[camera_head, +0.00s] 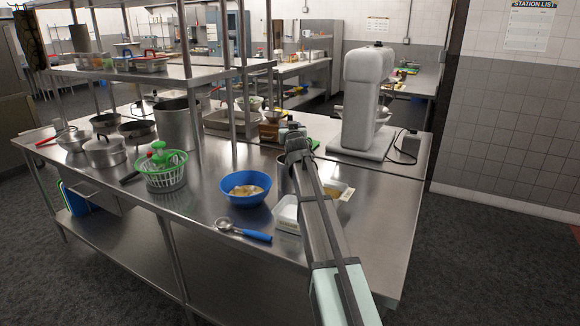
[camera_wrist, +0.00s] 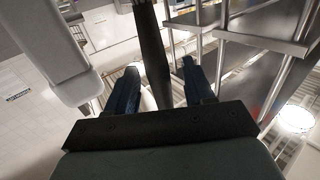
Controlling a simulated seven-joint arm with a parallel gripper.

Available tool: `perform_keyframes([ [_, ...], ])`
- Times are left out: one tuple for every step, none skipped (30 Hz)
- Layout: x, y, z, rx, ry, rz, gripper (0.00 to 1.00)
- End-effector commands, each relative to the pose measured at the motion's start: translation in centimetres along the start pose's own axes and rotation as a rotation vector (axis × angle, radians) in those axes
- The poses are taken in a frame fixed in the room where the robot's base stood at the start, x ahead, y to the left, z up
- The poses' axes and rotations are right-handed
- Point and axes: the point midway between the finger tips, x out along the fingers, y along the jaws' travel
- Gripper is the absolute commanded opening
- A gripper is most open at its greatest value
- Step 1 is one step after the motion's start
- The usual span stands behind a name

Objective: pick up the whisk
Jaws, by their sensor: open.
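I cannot make out the whisk clearly in either view. In the wrist view a dark, slim bar (camera_wrist: 152,58), possibly a handle, runs from the top edge down between my fingers; I cannot tell whether it touches them. My gripper (camera_head: 292,136) is above the steel counter (camera_head: 205,235), at the top of a metal cylinder (camera_head: 283,172) that my arm partly hides. In the wrist view my gripper's (camera_wrist: 163,82) two dark blue fingers stand apart, open.
A white stand mixer (camera_head: 362,100) stands behind right of my gripper. A blue bowl (camera_head: 246,197), a blue-handled scoop (camera_head: 243,231), white containers (camera_head: 287,215) and a green basket (camera_head: 160,172) sit nearby. Shelf posts (camera_head: 196,80) rise to the left.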

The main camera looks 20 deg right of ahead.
Motion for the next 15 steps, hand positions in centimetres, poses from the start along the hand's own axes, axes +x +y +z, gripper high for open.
perform_keyframes([
  [0.62, -0.01, -0.02, 0.000, 0.000, 0.000, 0.53],
  [0.71, -0.01, -0.02, 0.000, 0.000, 0.000, 0.53],
  [0.75, -0.01, -0.01, 0.000, 0.000, 0.000, 0.53],
  [0.74, -0.01, 0.00, 0.000, 0.000, 0.000, 0.53],
  [0.70, -0.01, 0.00, 0.000, 0.000, 0.000, 0.53],
  [0.65, -0.01, 0.01, 0.000, 0.000, -0.001, 0.53],
  [0.64, -0.01, 0.00, 0.000, 0.000, 0.000, 0.53],
  [0.64, -0.01, 0.00, 0.000, 0.000, -0.001, 0.53],
  [0.63, -0.01, 0.00, 0.000, 0.000, -0.001, 0.52],
  [0.63, -0.02, 0.00, 0.000, 0.000, -0.001, 0.49],
  [0.63, -0.02, -0.01, 0.000, 0.000, -0.001, 0.46],
  [0.63, -0.02, 0.00, 0.000, 0.000, 0.000, 0.42],
  [0.63, -0.02, -0.01, 0.000, 0.000, -0.001, 0.39],
  [0.62, -0.02, -0.01, 0.000, 0.000, -0.001, 0.36],
  [0.62, -0.02, -0.01, 0.000, 0.000, -0.001, 0.33],
])
